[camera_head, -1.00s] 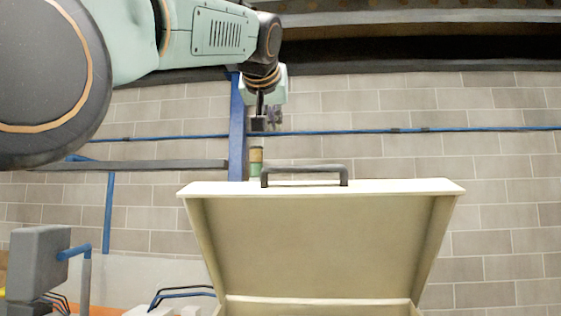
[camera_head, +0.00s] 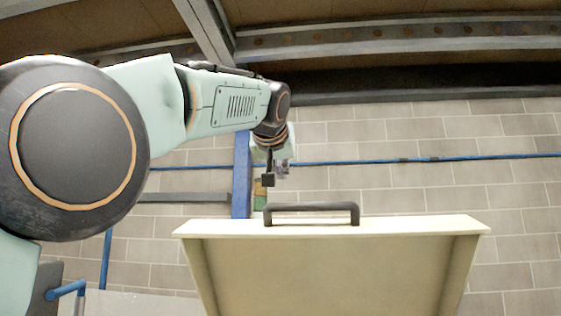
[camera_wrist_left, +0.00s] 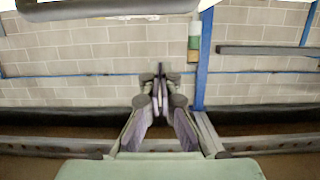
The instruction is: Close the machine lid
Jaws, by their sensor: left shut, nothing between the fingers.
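The machine lid (camera_head: 330,270) is a cream, box-like cover standing raised, its hollow inner side facing me. A dark grey handle (camera_head: 312,207) stands on its top edge. My left gripper (camera_head: 268,181) is shut and empty, pointing down just above the handle's left end in the head view, with a small gap in the picture. In the left wrist view its fingertips (camera_wrist_left: 160,75) are together with nothing between them. A dark grey bar (camera_wrist_left: 110,9) at the top of that view is probably the handle. The machine's lower body is out of view. My right gripper is not seen.
A brick wall (camera_head: 420,190) with a thin blue pipe (camera_head: 430,159) stands behind the lid. A blue post (camera_head: 242,180) rises behind my gripper. A grey box with a blue fitting (camera_head: 68,289) is at lower left. Steel beams (camera_head: 400,38) cross overhead.

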